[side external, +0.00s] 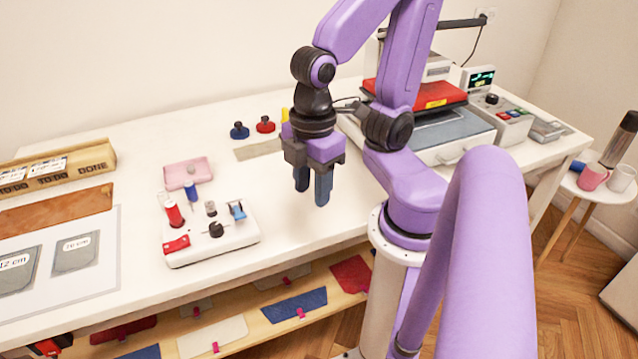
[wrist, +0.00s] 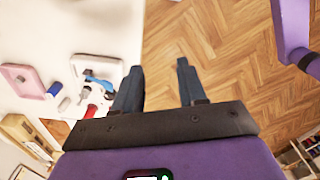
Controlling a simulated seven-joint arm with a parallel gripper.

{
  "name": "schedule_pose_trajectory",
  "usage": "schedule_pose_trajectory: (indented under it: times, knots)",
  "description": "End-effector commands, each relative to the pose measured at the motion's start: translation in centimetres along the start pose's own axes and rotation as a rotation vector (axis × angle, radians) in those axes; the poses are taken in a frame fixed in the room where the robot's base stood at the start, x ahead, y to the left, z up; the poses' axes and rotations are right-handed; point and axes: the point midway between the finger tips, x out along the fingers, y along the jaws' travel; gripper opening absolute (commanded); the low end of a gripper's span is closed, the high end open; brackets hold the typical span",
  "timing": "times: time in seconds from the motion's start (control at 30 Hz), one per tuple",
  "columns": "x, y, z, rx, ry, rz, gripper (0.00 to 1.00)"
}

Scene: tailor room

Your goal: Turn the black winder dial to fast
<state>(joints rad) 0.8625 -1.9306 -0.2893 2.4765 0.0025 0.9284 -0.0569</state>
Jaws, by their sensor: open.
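The winder (side external: 235,237) is a white box on the table in the side external view, with a red thread spool (side external: 174,215) at its left. The black dial (side external: 216,230) stands on its top near the front middle. Which way the dial points is too small to tell. My gripper (side external: 311,190) is open and empty, above the table to the right of the winder and apart from it. In the wrist view the fingers (wrist: 158,80) point over the floor. Part of the winder (wrist: 95,68) shows left of them; I cannot make out the dial there.
A pink dish (side external: 188,172) and a blue spool (side external: 191,191) are behind the winder. A red lever or block (side external: 176,244) sits on its front left. Blue and red knobbed items (side external: 265,125) stand farther back. A press (side external: 450,135) is at right. The table between gripper and winder is clear.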

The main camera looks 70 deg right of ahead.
Motion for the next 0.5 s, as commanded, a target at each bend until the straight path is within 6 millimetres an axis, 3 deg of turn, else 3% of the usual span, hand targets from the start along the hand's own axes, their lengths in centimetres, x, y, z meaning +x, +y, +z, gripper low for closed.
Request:
schedule_pose_trajectory:
  times: [0.5]
  knots:
    - [0.30, -0.74, 0.87, 0.025, 0.004, 0.000, 0.41]
